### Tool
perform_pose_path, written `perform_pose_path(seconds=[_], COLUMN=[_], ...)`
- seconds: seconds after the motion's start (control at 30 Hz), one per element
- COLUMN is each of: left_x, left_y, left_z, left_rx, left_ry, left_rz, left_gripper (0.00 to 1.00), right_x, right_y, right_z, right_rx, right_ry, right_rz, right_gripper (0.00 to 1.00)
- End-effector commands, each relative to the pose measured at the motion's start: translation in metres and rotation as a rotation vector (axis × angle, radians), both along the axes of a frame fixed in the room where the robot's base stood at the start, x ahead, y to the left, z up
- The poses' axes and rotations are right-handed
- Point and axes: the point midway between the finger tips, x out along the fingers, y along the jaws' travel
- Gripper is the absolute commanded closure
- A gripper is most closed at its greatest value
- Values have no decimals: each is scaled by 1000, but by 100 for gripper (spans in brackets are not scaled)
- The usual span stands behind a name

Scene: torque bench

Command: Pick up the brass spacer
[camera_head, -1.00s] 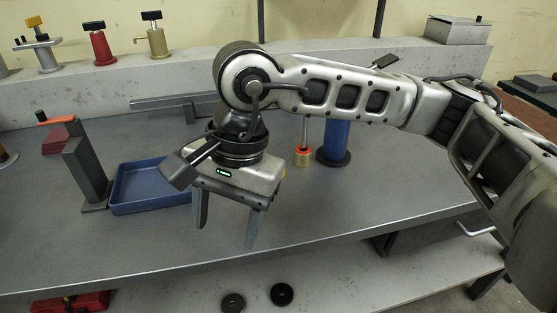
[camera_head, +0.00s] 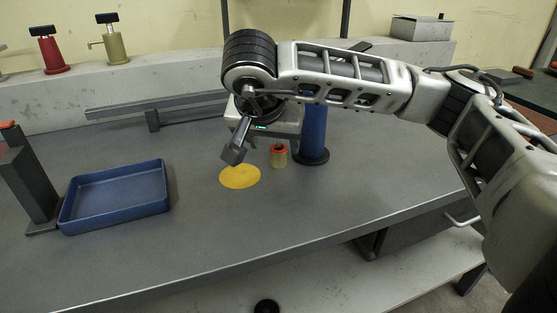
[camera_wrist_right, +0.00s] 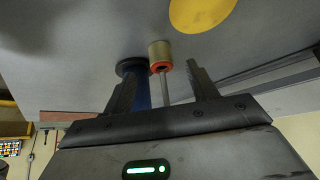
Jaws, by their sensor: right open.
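The brass spacer (camera_head: 279,158) is a small brass cylinder with a red-orange ring on top, upright on the grey bench beside a blue post. In the right wrist view the spacer (camera_wrist_right: 160,52) lies ahead, between the lines of the two fingers, with a thin grey rod at its red end. My right gripper (camera_wrist_right: 161,70) is open and empty, its fingers apart from the spacer. My left gripper is not in view.
The blue post (camera_head: 314,135) on a dark base stands close right of the spacer. A yellow disc (camera_head: 240,177) lies flat to its left. A blue tray (camera_head: 115,214) and a dark upright (camera_head: 27,185) are further left. A grey rail (camera_head: 170,108) runs behind. The bench front is clear.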

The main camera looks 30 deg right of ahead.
Motion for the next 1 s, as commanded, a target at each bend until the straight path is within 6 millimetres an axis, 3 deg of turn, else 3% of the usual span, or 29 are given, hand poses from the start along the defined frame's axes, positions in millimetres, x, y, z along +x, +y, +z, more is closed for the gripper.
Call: perform_pose_path(seconds=[0.4, 0.7, 0.77, 0.9, 1.0], left_x=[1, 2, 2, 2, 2], left_y=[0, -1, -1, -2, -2], left_z=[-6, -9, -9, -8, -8], left_rx=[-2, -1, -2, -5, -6], left_ry=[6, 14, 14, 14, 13], left_rz=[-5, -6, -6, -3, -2], left_gripper=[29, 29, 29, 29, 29], right_x=[17, 20, 20, 20, 20], right_y=[-20, -22, -22, -22, -22], right_z=[-42, -47, -47, -46, -46], right_rx=[2, 2, 2, 2, 2], right_ry=[2, 0, 0, 0, -1], right_rz=[-3, 0, 0, 0, 0], right_gripper=[42, 42, 53, 92, 99])
